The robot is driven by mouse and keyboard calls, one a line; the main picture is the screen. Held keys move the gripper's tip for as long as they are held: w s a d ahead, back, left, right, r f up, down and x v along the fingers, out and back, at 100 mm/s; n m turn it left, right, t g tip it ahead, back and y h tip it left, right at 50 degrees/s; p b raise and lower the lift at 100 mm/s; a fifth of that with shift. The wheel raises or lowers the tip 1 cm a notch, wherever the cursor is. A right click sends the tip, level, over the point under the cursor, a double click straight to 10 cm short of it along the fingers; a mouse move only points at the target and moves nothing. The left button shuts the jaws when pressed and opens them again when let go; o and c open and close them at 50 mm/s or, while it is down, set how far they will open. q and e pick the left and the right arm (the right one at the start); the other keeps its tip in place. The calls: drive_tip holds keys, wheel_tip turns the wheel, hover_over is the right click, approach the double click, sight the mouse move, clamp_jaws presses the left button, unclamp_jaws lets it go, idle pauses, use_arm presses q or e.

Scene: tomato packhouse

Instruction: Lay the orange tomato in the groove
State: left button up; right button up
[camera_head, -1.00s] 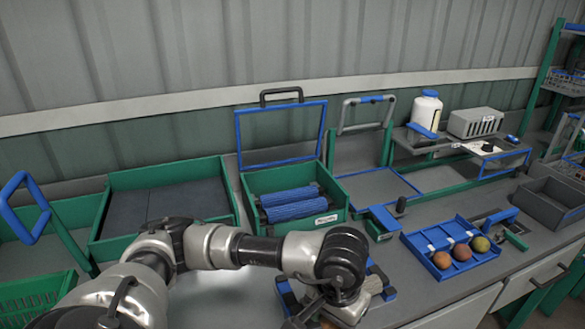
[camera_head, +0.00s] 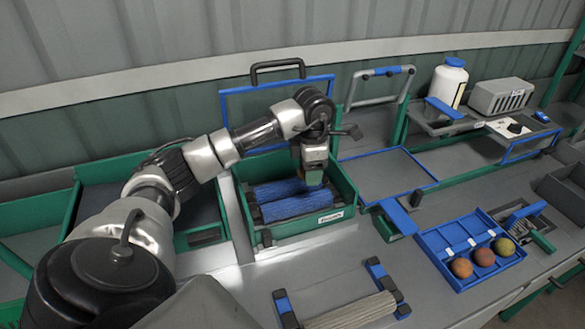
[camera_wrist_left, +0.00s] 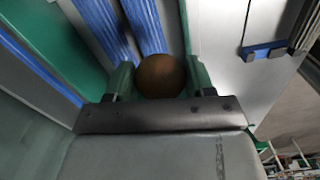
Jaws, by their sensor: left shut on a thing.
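My left gripper (camera_head: 313,178) is over the right part of the green box with two blue brush rollers (camera_head: 290,206), pointing down. In the left wrist view the green fingers of the gripper (camera_wrist_left: 160,70) are shut on a round brownish-orange tomato (camera_wrist_left: 160,78). The blue rollers (camera_wrist_left: 145,25) show beyond it, with a narrow groove between them. The tomato looks close to the right roller; I cannot tell whether it touches. My right gripper is not in view.
A blue tray (camera_head: 446,275) at right holds an orange, a reddish and a greenish tomato. The box's raised blue-framed lid (camera_head: 226,118) stands behind my arm.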

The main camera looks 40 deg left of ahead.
use_arm(q)
drive_tip(key=w+a+n, duration=0.1)
drive_tip(key=a+n, duration=0.4)
drive_tip(key=n, duration=0.1)
drive_tip(key=n+b, duration=0.3)
hover_over(292, 183)
drive_tip(key=s+d, duration=0.2)
wheel_tip(292, 183, down, 6)
wheel_tip(292, 183, down, 3)
drive_tip(key=shift+w+r+b, duration=0.1)
drive_tip(key=shift+b, duration=0.8)
drive_tip(key=shift+a+f, duration=0.1)
drive_tip(key=shift+f, duration=0.25)
drive_tip(key=shift+r, duration=0.1)
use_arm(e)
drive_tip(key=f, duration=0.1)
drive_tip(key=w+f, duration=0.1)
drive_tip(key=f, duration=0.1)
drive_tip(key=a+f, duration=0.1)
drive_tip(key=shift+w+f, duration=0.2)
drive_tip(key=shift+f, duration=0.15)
use_arm(q)
drive_tip(key=shift+f, duration=0.3)
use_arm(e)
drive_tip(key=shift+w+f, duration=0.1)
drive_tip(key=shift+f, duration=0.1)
use_arm(q)
drive_tip(key=o, duration=0.8)
